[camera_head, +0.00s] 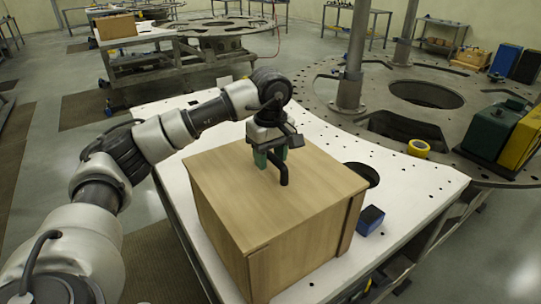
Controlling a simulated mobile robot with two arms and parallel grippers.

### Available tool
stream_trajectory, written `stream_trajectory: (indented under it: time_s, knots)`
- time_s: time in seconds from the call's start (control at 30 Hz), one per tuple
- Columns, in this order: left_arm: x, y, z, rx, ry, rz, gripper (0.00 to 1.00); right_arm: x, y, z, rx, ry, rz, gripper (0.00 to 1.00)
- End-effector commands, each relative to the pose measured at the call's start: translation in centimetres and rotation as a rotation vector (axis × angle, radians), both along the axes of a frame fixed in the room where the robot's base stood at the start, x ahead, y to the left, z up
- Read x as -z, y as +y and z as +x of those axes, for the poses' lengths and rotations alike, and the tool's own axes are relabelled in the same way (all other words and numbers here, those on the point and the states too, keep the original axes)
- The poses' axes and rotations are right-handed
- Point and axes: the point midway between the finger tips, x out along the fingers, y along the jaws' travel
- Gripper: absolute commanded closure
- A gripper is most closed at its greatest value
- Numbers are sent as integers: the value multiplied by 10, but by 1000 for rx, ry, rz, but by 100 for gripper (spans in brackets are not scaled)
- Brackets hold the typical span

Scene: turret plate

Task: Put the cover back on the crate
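The wooden crate (300,258) stands on a white table with round holes. Its flat wooden cover (240,205) lies over the top, and I see no clear gap between them. A black bar handle (283,172) rises from the cover. My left gripper (271,160), with green fingers, reaches down at the handle's far end. The fingers are close around or beside the handle; I cannot tell whether they press on it. My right gripper is not in view.
A small blue and black box (370,220) stands on the white table (420,190) right of the crate. Behind is a large grey turret plate (330,88) with posts, a yellow roll (418,148) and green and yellow cases (495,130).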

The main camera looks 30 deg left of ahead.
Motion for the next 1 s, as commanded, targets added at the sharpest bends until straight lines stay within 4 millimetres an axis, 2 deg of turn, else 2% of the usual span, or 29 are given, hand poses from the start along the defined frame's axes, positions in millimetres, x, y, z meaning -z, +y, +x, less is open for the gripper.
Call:
stream_trajectory:
  time_s: [0.17, 0.27, 0.47, 0.53, 0.7, 0.8, 1.0]
  knots:
    - [-3, 0, 0, 0, 0, 0, 55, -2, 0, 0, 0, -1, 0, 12]
    - [-8, 0, 1, 0, -3, -1, 55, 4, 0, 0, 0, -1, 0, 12]
    - [-46, -1, 1, 0, -6, -3, 55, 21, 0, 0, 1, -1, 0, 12]
    - [-65, 0, 1, 0, -7, 0, 55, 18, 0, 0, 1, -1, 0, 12]
    - [-97, 0, 1, -1, -4, 2, 55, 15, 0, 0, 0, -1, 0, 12]
    - [-109, 0, 1, 0, -4, 1, 55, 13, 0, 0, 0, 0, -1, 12]
    - [-121, 0, 1, 0, 0, 0, 55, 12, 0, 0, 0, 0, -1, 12]
